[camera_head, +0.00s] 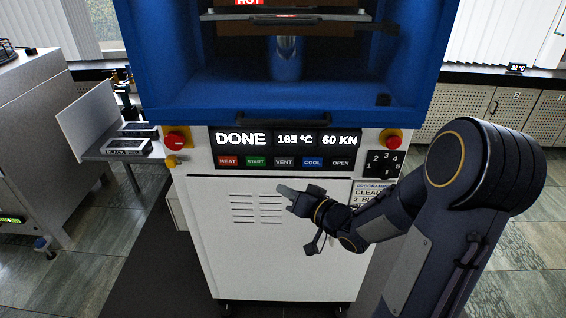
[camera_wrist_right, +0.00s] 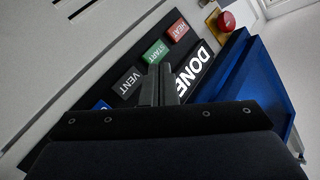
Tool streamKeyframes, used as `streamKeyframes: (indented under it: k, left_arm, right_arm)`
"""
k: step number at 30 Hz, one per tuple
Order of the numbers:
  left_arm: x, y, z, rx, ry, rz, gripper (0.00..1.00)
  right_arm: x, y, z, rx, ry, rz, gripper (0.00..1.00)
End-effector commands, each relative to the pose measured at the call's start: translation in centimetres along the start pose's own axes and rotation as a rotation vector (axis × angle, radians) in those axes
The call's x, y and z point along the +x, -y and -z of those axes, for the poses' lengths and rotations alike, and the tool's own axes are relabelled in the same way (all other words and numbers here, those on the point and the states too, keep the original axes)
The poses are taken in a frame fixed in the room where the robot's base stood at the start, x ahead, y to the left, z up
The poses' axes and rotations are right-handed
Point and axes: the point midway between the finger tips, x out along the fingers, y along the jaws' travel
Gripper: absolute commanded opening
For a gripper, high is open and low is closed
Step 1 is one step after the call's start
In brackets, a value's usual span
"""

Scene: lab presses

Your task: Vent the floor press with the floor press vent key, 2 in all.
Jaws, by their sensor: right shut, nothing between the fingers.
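The floor press (camera_head: 258,260) stands ahead, with a blue upper frame and a white cabinet. Its display reads DONE, 165 °C and 60 KN. The grey floor press vent key (camera_head: 284,162) is the middle key of the row under the display. It also shows in the right wrist view (camera_wrist_right: 126,84), close beside my fingertips. My right gripper (camera_head: 281,189) is shut and empty, just below the key row in the head view. I cannot tell whether it touches the panel. My left gripper is not in view.
Keys HEAT (camera_head: 228,161), START (camera_head: 256,161), COOL (camera_head: 312,162) and OPEN (camera_head: 341,162) flank the vent key. Red stop buttons (camera_head: 174,140) and (camera_head: 393,142) sit at both panel ends. A side table (camera_head: 95,153) with dark-labelled boxes stands left. A handle (camera_head: 284,121) juts above the display.

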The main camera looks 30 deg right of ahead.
Motion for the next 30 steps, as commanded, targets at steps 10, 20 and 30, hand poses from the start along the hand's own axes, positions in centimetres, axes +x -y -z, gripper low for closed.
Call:
streamKeyframes:
  k: [10, 20, 30]
  left_arm:
    - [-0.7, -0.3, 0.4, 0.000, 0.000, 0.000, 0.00]
    - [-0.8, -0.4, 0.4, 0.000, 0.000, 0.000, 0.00]
    - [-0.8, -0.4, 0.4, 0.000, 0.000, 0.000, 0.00]
  right_arm:
    - [3.2, -2.3, 2.4, -0.002, 0.001, -0.001, 0.00]
    - [5.4, -4.0, 3.9, -0.001, 0.001, -0.001, 0.00]
    - [5.7, -4.2, 4.2, 0.000, 0.000, -0.001, 0.00]
